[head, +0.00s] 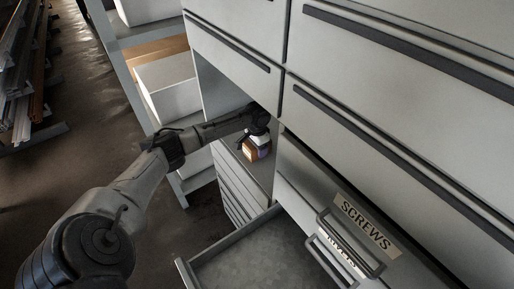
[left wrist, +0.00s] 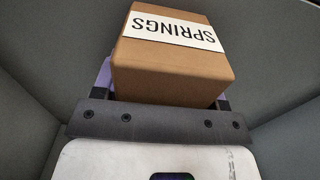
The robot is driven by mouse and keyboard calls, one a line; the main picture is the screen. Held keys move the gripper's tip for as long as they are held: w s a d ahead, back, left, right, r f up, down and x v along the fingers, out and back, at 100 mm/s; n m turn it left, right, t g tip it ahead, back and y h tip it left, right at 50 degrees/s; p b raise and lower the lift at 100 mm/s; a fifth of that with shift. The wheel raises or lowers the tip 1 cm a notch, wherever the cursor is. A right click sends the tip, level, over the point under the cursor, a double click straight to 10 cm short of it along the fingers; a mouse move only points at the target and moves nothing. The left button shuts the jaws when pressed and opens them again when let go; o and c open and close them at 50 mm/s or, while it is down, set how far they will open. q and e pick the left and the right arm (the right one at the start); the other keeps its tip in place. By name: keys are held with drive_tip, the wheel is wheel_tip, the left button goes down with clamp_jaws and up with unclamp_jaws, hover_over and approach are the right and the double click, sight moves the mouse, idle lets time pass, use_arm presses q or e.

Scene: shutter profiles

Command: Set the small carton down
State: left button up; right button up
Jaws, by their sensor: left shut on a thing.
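The small carton (left wrist: 172,72) is a brown box with a white label reading SPRINGS, upside down in the left wrist view. In the head view the carton (head: 251,152) is small and partly covered by the gripper. My left gripper (head: 259,137) reaches into an open grey recess in the cabinet and is shut on the carton. The carton is just above or on the recess floor (head: 262,174); I cannot tell whether it touches. My right gripper is not in view.
An open, empty-looking drawer (head: 262,262) sticks out below the recess. A drawer front labelled SCREWS (head: 366,228) is to its right. Closed grey drawers (head: 400,110) fill the upper right. White boxes (head: 170,88) stand on a shelf at left.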

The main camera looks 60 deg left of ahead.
use_arm(q)
drive_tip(key=shift+a, duration=0.1)
drive_tip(key=o, duration=1.1)
drive_tip(key=shift+c, duration=0.2)
drive_tip(key=shift+r+p, duration=0.4)
drive_tip(key=shift+r, duration=3.45)
